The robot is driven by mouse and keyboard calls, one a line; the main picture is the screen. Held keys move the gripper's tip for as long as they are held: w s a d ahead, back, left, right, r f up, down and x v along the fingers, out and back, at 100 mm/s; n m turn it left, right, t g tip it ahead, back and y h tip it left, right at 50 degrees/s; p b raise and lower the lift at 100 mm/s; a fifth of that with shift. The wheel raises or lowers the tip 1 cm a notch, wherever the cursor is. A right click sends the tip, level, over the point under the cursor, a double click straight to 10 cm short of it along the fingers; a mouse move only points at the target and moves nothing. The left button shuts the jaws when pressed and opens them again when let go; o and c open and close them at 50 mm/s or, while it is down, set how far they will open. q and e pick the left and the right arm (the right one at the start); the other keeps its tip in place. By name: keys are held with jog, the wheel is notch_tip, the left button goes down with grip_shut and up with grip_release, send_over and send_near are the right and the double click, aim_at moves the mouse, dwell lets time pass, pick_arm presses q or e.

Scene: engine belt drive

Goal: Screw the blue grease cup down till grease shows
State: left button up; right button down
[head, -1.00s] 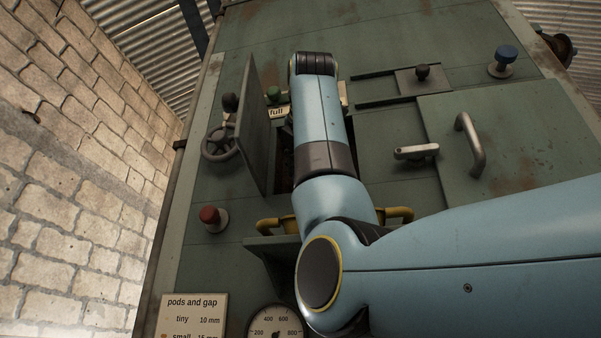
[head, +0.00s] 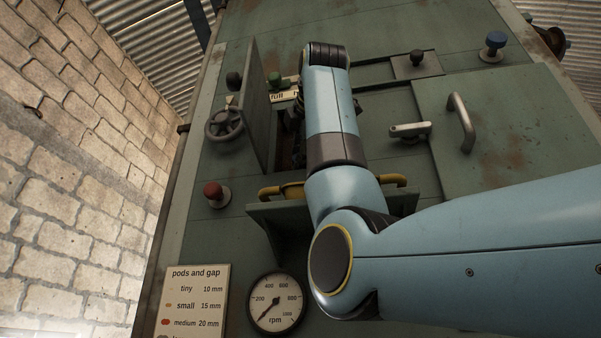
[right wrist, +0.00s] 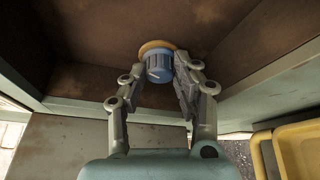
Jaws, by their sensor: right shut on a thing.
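My right gripper (right wrist: 162,82) is shut on the cup, one finger on each side. In the head view my right arm reaches over the opening in the green housing and hides the cup. My left gripper is not in view.
An open hinged door (head: 258,110) stands left of my arm, near a handwheel (head: 224,124). A yellow tray (right wrist: 298,150) lies at lower right in the wrist view. A red knob (head: 215,194), rpm gauge (head: 276,302), lever (head: 410,131) and grab handle (head: 461,122) surround the arm.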

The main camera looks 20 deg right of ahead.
jog(key=shift+f+m+t+b, duration=0.2)
jog(key=shift+m+t+b, duration=0.3)
jog(key=shift+m+b, duration=0.35)
jog(key=c, duration=1)
grip_release()
jog(key=s+a, duration=0.2)
jog(key=s, duration=0.9)
jog(key=shift+s+r, duration=0.25)
jog(key=shift+s, duration=0.15)
